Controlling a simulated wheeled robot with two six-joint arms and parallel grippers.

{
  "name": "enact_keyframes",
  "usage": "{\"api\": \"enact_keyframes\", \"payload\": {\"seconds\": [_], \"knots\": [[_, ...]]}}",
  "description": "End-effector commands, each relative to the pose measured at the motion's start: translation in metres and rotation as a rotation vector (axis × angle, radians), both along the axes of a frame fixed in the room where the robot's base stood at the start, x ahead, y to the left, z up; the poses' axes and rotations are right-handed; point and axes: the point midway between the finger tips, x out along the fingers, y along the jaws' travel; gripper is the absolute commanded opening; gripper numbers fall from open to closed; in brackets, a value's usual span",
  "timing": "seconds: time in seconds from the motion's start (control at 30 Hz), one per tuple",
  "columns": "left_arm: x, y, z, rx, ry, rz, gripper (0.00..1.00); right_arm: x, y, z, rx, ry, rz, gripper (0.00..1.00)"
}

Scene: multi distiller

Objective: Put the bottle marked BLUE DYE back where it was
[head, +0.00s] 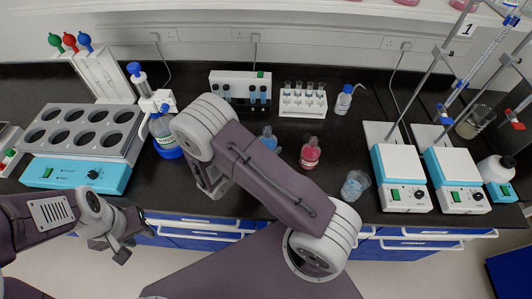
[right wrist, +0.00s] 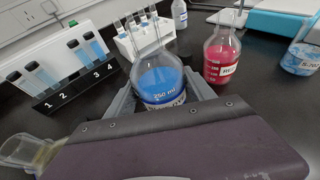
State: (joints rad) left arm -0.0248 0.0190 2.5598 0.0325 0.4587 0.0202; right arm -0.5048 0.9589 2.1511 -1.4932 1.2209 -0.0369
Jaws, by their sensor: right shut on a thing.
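A round flask of blue liquid (right wrist: 160,82) sits between the fingers of my right gripper (right wrist: 163,95) in the right wrist view. It reads 250 ml; the label below is partly covered, so I cannot read BLUE DYE. In the head view the flask (head: 268,138) shows just behind my right arm, which hides the right gripper's fingers. The right gripper is shut on the flask, which looks about upright. I cannot tell whether its base touches the bench. My left gripper (head: 122,248) is at the bench's front left, away from the flask; its finger gap is unclear.
A red-liquid bottle (head: 310,153) stands just right of the flask. Behind are a numbered tube holder (head: 240,78) and a white tube rack (head: 303,103). A beaker (head: 355,184) and stirrers (head: 400,165) stand to the right. A blue-based dispenser bottle (head: 163,130) stands left.

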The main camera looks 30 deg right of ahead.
Motion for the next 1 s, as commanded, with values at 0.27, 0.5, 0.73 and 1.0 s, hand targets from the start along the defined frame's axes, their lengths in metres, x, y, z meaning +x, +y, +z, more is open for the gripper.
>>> {"api": "enact_keyframes", "payload": {"seconds": [0.27,0.5,0.73,1.0], "knots": [[0.0,0.0,0.001,0.0,0.0,0.0,0.36,0.0,0.0,-0.031,-0.003,0.003,0.001,0.0],[0.0,0.0,0.001,0.0,0.0,0.0,0.36,0.0,0.0,-0.04,-0.001,-0.003,0.0,0.0],[0.0,0.0,-0.004,0.0,0.0,0.0,0.36,0.0,0.0,-0.045,-0.001,-0.002,0.001,0.0],[0.0,0.0,-0.002,0.0,0.0,0.0,0.36,0.0,0.0,-0.044,0.0,0.0,0.001,0.84]]}}
